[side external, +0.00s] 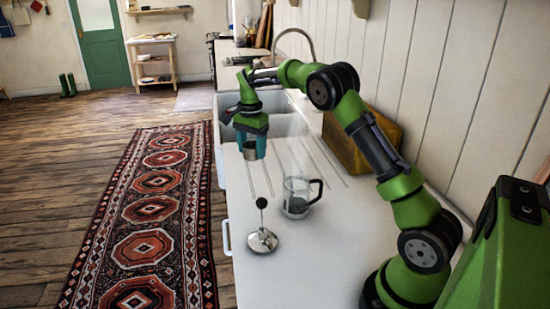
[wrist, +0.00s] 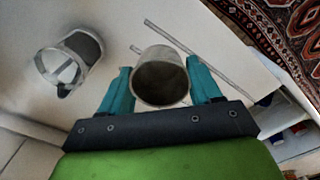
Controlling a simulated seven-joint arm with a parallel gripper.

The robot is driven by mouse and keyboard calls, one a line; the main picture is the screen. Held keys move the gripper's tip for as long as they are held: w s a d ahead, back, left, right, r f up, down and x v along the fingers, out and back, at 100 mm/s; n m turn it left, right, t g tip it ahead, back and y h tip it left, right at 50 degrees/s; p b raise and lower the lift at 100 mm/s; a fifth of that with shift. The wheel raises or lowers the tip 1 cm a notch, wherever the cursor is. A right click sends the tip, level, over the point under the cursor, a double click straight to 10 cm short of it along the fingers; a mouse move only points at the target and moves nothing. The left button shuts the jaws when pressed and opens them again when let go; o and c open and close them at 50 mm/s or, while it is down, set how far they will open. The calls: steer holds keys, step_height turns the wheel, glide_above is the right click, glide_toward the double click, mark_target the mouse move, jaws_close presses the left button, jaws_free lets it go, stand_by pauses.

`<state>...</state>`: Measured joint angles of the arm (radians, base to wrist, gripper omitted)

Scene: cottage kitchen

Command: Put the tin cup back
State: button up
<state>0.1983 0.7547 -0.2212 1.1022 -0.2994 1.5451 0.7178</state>
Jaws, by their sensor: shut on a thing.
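The tin cup (wrist: 147,66) is a small grey metal cup, and in the wrist view I look into its dark inside. My gripper (wrist: 160,88) has its two teal fingers on either side of the cup and is shut on it. In the side view my gripper (side external: 251,147) points down over the white counter, with the tin cup (side external: 250,152) between its fingertips. The cup appears held above the counter, near the drainer grooves in front of the sink.
A glass press jug (side external: 297,203) with a black handle stands on the counter (side external: 330,250); it also shows in the wrist view (wrist: 70,58). Its plunger lid (side external: 262,239) stands nearer the front. A yellow-brown box (side external: 345,140) is by the wall. The sink (side external: 285,126) lies beyond.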

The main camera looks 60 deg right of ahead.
mark_target(254, 192)
step_height(254, 192, down, 13)
steer(key=shift+r, duration=0.2)
stand_by(0.3)
steer(key=shift+f, duration=0.15)
steer(key=o, duration=1)
